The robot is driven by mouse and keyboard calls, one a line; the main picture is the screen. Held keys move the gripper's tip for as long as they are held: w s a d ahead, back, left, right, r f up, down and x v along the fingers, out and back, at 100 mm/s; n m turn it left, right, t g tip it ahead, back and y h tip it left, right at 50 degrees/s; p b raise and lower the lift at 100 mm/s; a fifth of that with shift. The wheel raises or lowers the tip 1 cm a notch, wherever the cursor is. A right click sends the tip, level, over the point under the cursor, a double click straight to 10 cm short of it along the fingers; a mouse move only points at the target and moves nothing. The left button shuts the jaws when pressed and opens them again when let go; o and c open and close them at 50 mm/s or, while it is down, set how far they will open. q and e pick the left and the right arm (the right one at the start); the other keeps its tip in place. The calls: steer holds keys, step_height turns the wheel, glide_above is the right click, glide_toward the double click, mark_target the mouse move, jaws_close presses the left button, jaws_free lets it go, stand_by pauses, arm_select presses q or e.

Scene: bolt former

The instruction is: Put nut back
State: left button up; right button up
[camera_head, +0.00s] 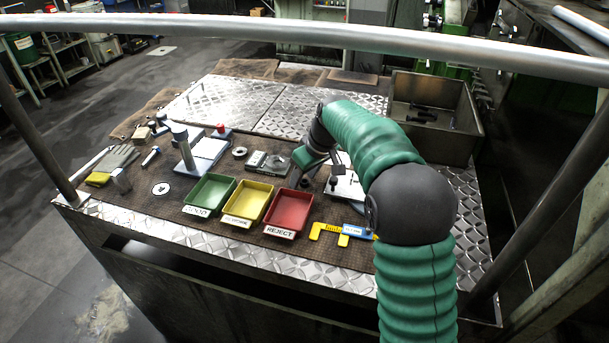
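My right arm reaches in from the bottom right, in a green sleeve, and ends over the middle of the work table. Its gripper (315,167) points down just right of a small grey metal block fixture (268,162). The fingertips are small and partly hidden by the arm, so I cannot tell whether they are open or hold anything. I cannot clearly make out a nut. A round grey ring-like part (240,152) lies left of the block fixture. My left gripper is not in view.
Green (208,207), yellow (247,222) and red REJECT (289,230) trays stand along the front. A yellow-and-blue caliper-like gauge (330,230) lies to their right. A gauge stand (185,160) is at left, a deep metal bin (468,140) at back right. A rail crosses above.

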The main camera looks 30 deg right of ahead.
steer(key=shift+a+r, duration=0.15)
steer(key=p+v, duration=0.1)
steer(key=v, duration=1.1)
steer(key=shift+p, duration=0.4)
steer(key=shift+w, duration=0.1)
